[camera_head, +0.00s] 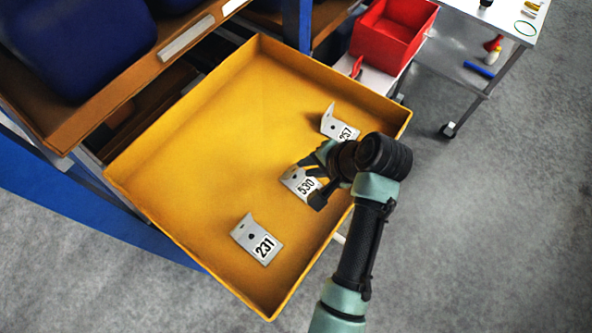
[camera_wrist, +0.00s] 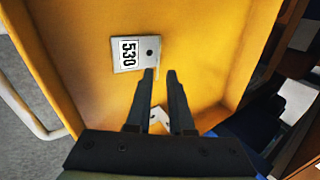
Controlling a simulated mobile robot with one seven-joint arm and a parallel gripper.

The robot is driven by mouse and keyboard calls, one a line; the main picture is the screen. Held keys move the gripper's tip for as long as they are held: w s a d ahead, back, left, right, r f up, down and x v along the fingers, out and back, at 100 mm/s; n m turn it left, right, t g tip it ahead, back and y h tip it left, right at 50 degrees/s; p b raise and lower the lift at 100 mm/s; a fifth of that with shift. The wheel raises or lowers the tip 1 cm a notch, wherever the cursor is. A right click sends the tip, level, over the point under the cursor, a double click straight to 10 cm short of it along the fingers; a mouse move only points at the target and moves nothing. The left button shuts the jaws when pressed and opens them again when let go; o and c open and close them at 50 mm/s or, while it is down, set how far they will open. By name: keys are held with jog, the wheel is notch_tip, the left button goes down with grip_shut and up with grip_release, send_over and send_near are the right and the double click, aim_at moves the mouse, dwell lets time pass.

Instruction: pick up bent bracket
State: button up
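Three bent grey metal brackets lie in a yellow tray-like drawer (camera_head: 215,130) in the head view. One is the bracket labelled 530 (camera_head: 303,187), another the bracket labelled 257 (camera_head: 340,126), and the third the bracket labelled 231 (camera_head: 257,241). My gripper (camera_head: 313,176) is over the 530 bracket and partly covers it. In the wrist view, my gripper (camera_wrist: 160,72) is open, with a gap between its fingers. The 530 bracket (camera_wrist: 135,54) lies just beyond and left of the fingertips. Part of another bracket (camera_wrist: 160,116) shows between the fingers, its label not visible.
Raised walls surround the drawer floor. Shelving with dark blue bins (camera_head: 75,45) stands at upper left. A red bin (camera_head: 392,30) sits beyond the drawer's far corner. A wheeled table (camera_head: 490,20) with small items stands at upper right. Open floor lies right.

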aim_at(295, 169)
jog(key=shift+x, duration=1.55)
jog(key=shift+p+x, duration=1.05)
jog(key=shift+x, duration=1.45)
jog(key=shift+d, duration=0.1)
jog(key=shift+s, duration=0.1)
jog(key=shift+c, duration=0.2)
grip_shut()
